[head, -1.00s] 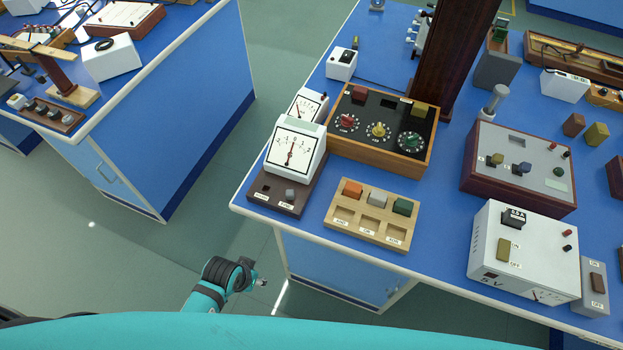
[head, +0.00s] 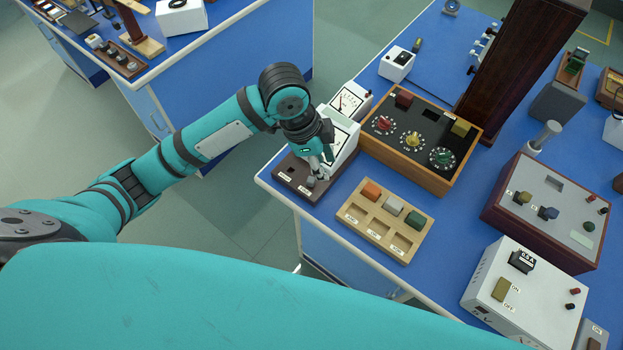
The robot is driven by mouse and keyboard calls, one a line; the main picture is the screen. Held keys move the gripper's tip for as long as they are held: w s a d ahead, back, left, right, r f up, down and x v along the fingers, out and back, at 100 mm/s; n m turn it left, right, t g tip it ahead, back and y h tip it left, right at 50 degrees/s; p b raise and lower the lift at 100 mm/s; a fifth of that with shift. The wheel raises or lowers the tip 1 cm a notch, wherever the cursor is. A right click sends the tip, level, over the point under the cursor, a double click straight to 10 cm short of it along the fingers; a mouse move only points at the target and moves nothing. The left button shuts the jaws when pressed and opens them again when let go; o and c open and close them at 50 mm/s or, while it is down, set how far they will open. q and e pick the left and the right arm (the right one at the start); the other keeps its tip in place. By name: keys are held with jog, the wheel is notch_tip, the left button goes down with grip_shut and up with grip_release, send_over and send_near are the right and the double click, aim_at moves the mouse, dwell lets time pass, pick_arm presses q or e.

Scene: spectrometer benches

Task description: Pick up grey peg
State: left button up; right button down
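The small grey peg (head: 311,181) stands in the right-hand socket of a dark brown base (head: 298,191) in front of a white dial meter. My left gripper (head: 318,174) points down right at the peg, its fingertips beside or around the peg's top. The fingers partly hide the peg, and I cannot tell whether they are closed on it. The base's left socket (head: 288,192) looks empty. My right gripper is not in view.
A wooden tray (head: 374,240) with orange, grey and green blocks lies right of the base. The white meter (head: 344,144) stands close behind my gripper. A wooden dial box (head: 405,165) is behind the tray. The bench edge is just in front.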

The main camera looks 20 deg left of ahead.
pick_arm(q)
jog(key=w+a+r+m+g+y, duration=0.1)
jog(key=w+a+r+m+y, duration=0.1)
jog(key=a+r, duration=0.35)
jog(key=p, duration=0.2)
send_over(311, 179)
jog(key=f, duration=1.1)
jog(key=shift+w+a+f, duration=0.1)
jog(key=shift+a, duration=0.2)
jog(key=shift+f+p, duration=0.3)
jog(key=shift+p, duration=0.1)
jog(key=f, duration=0.2)
jog(key=f+p, duration=0.1)
jog(key=shift+s+d+f, duration=0.2)
jog(key=shift+f, duration=0.55)
jog(key=shift+c, duration=0.2)
grip_shut()
